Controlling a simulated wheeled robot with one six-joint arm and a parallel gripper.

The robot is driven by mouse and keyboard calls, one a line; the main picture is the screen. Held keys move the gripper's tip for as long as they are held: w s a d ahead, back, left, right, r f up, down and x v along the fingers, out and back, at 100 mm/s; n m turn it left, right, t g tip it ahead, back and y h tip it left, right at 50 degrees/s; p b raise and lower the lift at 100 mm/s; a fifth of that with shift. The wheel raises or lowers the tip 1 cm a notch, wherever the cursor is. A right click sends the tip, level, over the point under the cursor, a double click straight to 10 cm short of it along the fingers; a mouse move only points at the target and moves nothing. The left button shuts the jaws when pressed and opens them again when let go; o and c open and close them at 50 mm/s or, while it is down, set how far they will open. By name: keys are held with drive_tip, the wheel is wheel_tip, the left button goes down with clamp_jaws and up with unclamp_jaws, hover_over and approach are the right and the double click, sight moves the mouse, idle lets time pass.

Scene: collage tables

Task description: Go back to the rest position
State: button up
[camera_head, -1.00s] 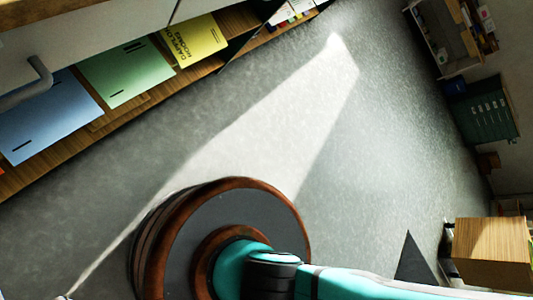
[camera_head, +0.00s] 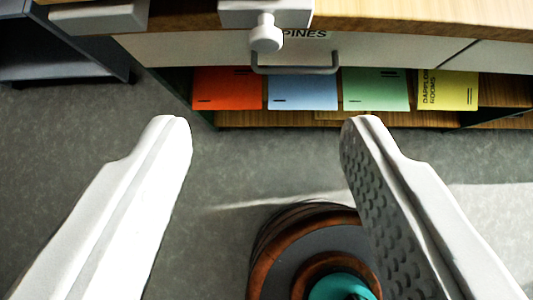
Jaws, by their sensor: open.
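My gripper (camera_head: 266,135) is open and empty in the head camera view. Its two pale grey fingers stand wide apart, one at left and one at right, with the dotted inner pad of the right finger showing. Grey floor shows between the fingers. Beyond the fingertips is a wooden table (camera_head: 420,18) with a white drawer front (camera_head: 390,50) and a grey bar handle (camera_head: 297,69). The fingers appear apart from it. No rest position marker shows.
Under the drawer, a wooden shelf (camera_head: 270,118) holds red (camera_head: 228,90), blue (camera_head: 303,92), green (camera_head: 376,90) and yellow (camera_head: 448,90) folders. A grey clamp-like piece with a knob (camera_head: 266,35) sits at the table edge. Open floor (camera_head: 60,150) lies at left.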

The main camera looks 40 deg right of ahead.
drive_tip(key=s+a+r+n+t+y, duration=0.2)
drive_tip(key=s+n+t+y, duration=0.3)
drive_tip(key=s+t, duration=0.3)
drive_tip(key=shift+s+a+r+n+t, duration=0.15)
drive_tip(key=shift+a+r+n+t, duration=0.2)
drive_tip(key=shift+r+n+t, duration=0.45)
